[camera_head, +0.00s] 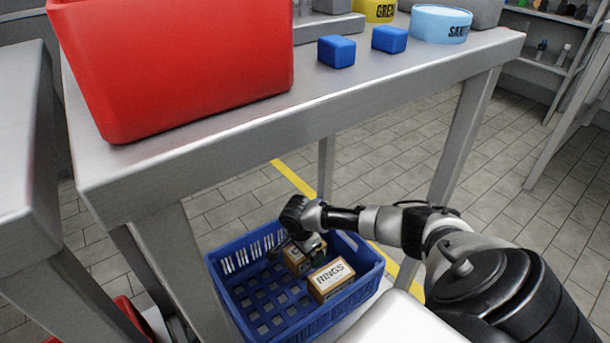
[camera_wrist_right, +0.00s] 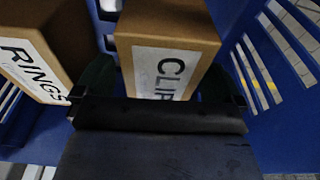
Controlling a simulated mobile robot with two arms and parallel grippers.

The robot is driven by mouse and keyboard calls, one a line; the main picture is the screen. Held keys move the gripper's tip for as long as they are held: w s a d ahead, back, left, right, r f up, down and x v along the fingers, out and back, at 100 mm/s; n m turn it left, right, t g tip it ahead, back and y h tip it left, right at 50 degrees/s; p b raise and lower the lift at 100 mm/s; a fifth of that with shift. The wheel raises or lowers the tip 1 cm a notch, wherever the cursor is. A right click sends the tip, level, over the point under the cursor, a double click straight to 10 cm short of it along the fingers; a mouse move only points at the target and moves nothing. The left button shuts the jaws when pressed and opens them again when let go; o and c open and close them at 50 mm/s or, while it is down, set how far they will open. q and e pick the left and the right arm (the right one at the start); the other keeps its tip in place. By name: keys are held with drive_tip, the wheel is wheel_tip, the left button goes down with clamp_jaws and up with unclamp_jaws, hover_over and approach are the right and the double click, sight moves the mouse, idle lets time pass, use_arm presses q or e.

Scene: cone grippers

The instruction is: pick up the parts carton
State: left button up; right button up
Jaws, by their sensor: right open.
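Two brown cartons with white labels lie in a blue basket (camera_head: 245,308). One carton (camera_head: 332,280) reads "RINGS"; it also shows at the left in the right wrist view (camera_wrist_right: 45,60). The other carton (camera_wrist_right: 168,25) reads "CLIP", with the rest of its label hidden by my gripper; in the head view it is partly covered (camera_head: 293,262). My right gripper (camera_wrist_right: 157,88) is open, with one dark finger on each side of the "CLIP" carton's near end. Whether the fingers touch it I cannot tell. In the head view, my right gripper (camera_head: 312,243) reaches down into the basket. My left gripper is not in view.
A steel table (camera_head: 200,158) stands above and behind the basket, holding a red bin (camera_head: 180,60), two blue blocks (camera_head: 337,51) (camera_head: 389,39), and a light-blue round container (camera_head: 441,24). The basket walls stand close around the cartons. Tiled floor (camera_head: 400,150) shows beyond.

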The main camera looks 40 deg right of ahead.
drive_tip(key=shift+c, duration=0.2)
drive_tip(key=c, duration=1.1)
